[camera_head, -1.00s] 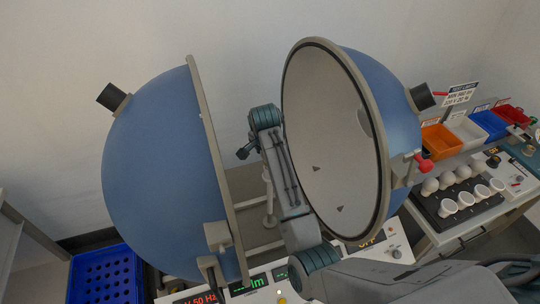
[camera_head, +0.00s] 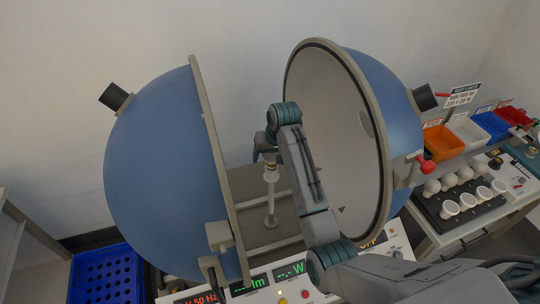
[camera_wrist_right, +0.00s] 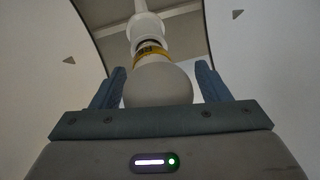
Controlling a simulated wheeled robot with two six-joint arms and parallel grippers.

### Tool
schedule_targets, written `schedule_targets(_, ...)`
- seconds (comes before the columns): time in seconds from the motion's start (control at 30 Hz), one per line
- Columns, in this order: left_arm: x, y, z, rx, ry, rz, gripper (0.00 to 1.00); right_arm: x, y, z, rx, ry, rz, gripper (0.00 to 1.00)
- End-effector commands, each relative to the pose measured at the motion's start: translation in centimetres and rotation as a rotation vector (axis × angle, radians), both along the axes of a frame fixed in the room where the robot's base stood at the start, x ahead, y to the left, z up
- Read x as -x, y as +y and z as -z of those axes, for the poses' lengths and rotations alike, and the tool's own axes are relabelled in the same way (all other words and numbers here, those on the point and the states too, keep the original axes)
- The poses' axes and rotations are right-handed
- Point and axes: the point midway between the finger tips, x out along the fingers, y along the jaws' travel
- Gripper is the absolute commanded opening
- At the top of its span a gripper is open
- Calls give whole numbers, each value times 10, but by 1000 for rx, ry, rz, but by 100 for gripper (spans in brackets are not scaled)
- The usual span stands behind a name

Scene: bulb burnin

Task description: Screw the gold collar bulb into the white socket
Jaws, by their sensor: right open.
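The bulb (camera_wrist_right: 158,86) shows in the right wrist view, its pale globe between my right gripper's fingers. Its gold collar (camera_wrist_right: 152,54) is at the mouth of the white socket (camera_wrist_right: 147,28), in line with it. I cannot tell how deep the bulb is seated. My right gripper (camera_wrist_right: 161,72) is open around the globe, with a finger on either side. In the head view my right gripper (camera_head: 263,153) is above the white socket (camera_head: 270,175), which stands on a post between two hemispheres. The arm hides most of the bulb there. My left gripper is not in view.
The blue left hemisphere (camera_head: 155,165) and right hemisphere (camera_head: 398,120) stand close on both sides of my right arm. A display panel (camera_head: 265,287) is in front. A blue crate (camera_head: 103,276) stands at lower left. A dark bulb rack (camera_head: 462,203) and coloured bins (camera_head: 490,124) are at right.

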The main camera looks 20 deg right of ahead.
Motion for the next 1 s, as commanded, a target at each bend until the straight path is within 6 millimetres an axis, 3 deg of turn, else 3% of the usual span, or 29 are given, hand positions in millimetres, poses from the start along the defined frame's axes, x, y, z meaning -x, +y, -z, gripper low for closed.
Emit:
schedule_targets(0.03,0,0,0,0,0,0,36,0,0,0,0,0,0,69)
schedule_targets(0.23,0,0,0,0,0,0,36,0,0,0,0,0,1,31)
schedule_targets(0.47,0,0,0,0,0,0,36,0,1,0,-1,0,92,30)
schedule_targets(1.0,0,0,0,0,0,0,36,3,-1,1,-1,4,881,30)
